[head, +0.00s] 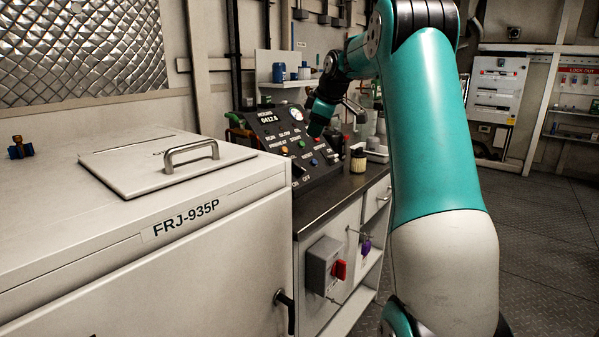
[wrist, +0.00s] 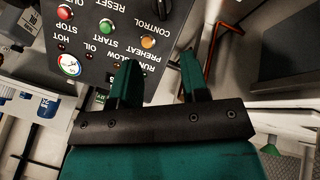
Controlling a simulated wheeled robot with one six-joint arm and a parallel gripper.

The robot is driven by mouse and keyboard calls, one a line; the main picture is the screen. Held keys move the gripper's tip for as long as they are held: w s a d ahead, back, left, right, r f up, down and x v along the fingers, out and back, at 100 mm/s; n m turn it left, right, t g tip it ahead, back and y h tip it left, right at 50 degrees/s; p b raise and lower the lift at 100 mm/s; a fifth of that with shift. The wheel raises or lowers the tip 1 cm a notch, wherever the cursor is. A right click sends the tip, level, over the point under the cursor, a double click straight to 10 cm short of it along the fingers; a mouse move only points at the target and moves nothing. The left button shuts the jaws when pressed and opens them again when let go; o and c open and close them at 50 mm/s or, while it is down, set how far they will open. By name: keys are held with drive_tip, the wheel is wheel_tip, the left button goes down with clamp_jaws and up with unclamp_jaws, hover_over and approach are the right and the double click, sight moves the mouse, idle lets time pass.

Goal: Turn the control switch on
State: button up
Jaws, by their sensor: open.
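The control panel (head: 275,142) is a black sloped console on the counter, with lit digits, lamps and coloured buttons. In the wrist view the panel (wrist: 85,20) appears upside down. A dark switch (wrist: 157,8) sits by the CONTROL label at the top edge, partly cut off, so its setting cannot be told. An orange button (wrist: 148,41) is by the PREHEAT label and a green button (wrist: 105,28) by START. My gripper (wrist: 160,62) is open and empty. Its fingers are in front of the panel's edge, apart from the switch. In the head view my gripper (head: 316,128) is beside the panel's right side.
A white chest (head: 200,245) labelled FRJ-935P, with a handled lid, stands left of the counter. A grey box with a red switch (head: 339,269) is on the cabinet front. A yellowish jar (head: 358,161) stands right of the panel. Floor at the right is clear.

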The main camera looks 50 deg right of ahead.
sight(299, 166)
drive_tip(key=x, duration=1.6)
drive_tip(key=shift+w+a, duration=0.1)
drive_tip(key=shift+w, duration=0.1)
clamp_jaws()
